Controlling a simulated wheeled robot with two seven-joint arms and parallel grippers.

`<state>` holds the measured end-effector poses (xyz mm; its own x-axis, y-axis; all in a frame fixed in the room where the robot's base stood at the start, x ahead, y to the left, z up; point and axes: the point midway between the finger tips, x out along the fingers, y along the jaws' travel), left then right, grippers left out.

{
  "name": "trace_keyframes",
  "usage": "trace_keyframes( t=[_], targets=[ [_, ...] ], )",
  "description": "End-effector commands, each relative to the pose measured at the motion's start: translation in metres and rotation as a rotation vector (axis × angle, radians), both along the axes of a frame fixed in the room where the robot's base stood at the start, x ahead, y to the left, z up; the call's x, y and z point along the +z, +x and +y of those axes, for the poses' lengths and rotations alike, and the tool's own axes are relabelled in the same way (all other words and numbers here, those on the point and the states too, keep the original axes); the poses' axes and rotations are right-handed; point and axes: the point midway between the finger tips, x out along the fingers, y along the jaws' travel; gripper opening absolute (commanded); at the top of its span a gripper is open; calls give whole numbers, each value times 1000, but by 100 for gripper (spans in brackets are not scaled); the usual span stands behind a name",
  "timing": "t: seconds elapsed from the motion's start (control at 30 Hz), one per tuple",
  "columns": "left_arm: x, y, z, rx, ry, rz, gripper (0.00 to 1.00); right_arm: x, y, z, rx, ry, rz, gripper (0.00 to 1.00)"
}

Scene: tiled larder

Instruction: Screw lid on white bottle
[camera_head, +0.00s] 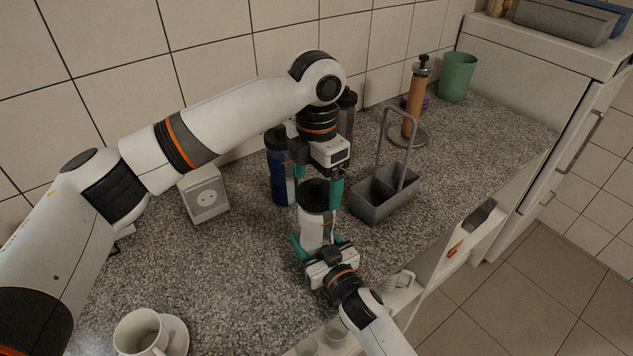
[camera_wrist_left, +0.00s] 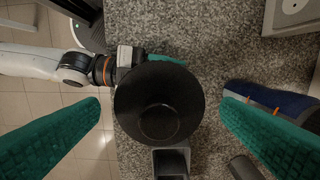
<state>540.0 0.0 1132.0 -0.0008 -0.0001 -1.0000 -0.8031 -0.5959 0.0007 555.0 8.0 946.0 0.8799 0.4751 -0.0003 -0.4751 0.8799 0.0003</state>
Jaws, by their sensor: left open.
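The white bottle (camera_head: 316,232) stands upright near the front edge of the worktop. A black lid (camera_head: 315,194) sits at its top; it fills the middle of the left wrist view (camera_wrist_left: 160,103). I cannot tell how tightly it is seated. My left gripper (camera_head: 319,192) points down from above, its teal fingers open on either side of the lid. In the wrist view both fingers stand apart from the lid. My right gripper (camera_head: 317,244) reaches in from the front, low on the bottle, with its fingers closed around the white body. The lid hides most of the bottle from above.
A blue bottle (camera_head: 280,172) and a dark-topped bottle (camera_head: 347,112) stand behind. A grey caddy (camera_head: 385,202) is close on the right. A socket box (camera_head: 205,195) is at left, a cup (camera_head: 140,334) at front left. The worktop left of the bottle is clear.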

Motion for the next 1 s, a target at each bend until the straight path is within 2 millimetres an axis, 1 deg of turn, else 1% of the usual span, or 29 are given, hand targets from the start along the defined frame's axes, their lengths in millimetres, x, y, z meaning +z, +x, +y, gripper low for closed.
trace_keyframes(
  t=[0.1,0.23,0.47,0.5,0.53,0.67,0.77,0.87,1.0],
  targets=[
    [18,0,0,0,-2,-3,87,0,0,0,0,0,1,0],
    [32,0,0,0,0,-1,87,0,0,0,0,0,1,0],
    [34,0,0,0,-1,-1,87,0,0,0,0,0,1,0],
    [34,0,0,0,-1,-1,84,0,0,0,0,0,1,0],
    [34,0,0,1,-1,-1,84,0,0,0,0,0,1,0],
    [34,0,0,47,-1,-1,84,0,0,0,0,0,1,0],
    [35,0,0,154,-1,-1,84,0,0,0,0,0,1,0],
    [36,0,0,326,-1,-1,84,0,0,0,0,0,1,0],
    [38,0,0,615,0,-1,84,0,0,0,0,0,0,0]
  ],
)
